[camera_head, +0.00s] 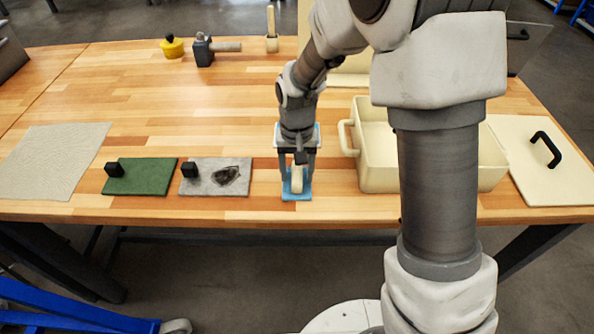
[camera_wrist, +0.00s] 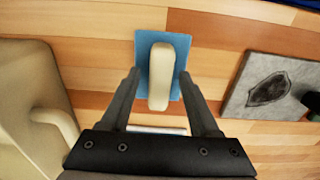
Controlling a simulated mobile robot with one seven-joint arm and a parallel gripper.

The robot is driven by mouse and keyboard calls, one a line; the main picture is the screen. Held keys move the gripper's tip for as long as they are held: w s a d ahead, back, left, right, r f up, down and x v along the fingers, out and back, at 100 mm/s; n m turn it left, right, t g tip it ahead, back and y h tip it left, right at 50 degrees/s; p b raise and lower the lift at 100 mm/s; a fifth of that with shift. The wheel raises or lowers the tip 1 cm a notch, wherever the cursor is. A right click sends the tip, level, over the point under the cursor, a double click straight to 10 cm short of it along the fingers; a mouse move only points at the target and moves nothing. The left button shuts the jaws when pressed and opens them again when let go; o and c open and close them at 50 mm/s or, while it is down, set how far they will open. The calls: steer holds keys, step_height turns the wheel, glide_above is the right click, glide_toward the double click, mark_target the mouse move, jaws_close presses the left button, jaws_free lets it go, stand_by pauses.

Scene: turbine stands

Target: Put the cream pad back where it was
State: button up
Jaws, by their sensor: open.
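A rounded, elongated cream pad (camera_head: 298,183) stands on a small blue sheet (camera_head: 295,197) near the table's front edge. The wrist view also shows the cream pad (camera_wrist: 162,70) lying lengthwise over the blue sheet (camera_wrist: 145,42). My gripper (camera_head: 297,177) is open and points down over it. In the wrist view the fingers of my gripper (camera_wrist: 158,76) are on either side of the cream pad, with a gap on each side. I cannot tell how far the fingertips are above the sheet.
A grey stained plate (camera_head: 215,176), a green plate (camera_head: 141,177) and a beige mat (camera_head: 52,160) lie to the left. A cream crate (camera_head: 378,178) and a cream lid with a black handle (camera_head: 548,188) are to the right. A hammer (camera_head: 205,50) and a yellow item (camera_head: 172,46) stand at the back.

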mark_target(297, 172)
step_height(297, 172, up, 12)
steer(key=s+d+r+t, duration=0.2)
steer(key=s+d+r, duration=0.3)
steer(key=s, duration=0.4)
steer(key=s+d+r+t, duration=0.3)
steer(key=s+d+r, duration=0.3)
steer(key=s, duration=0.3)
steer(key=shift+s+d+r+t+p, duration=0.2)
steer(key=shift+s+d+t+p, duration=0.2)
steer(key=shift+d, duration=0.35)
steer(key=shift+c, duration=1)
steer(key=shift+w+a+n, duration=0.1)
steer(key=shift+n, duration=0.2)
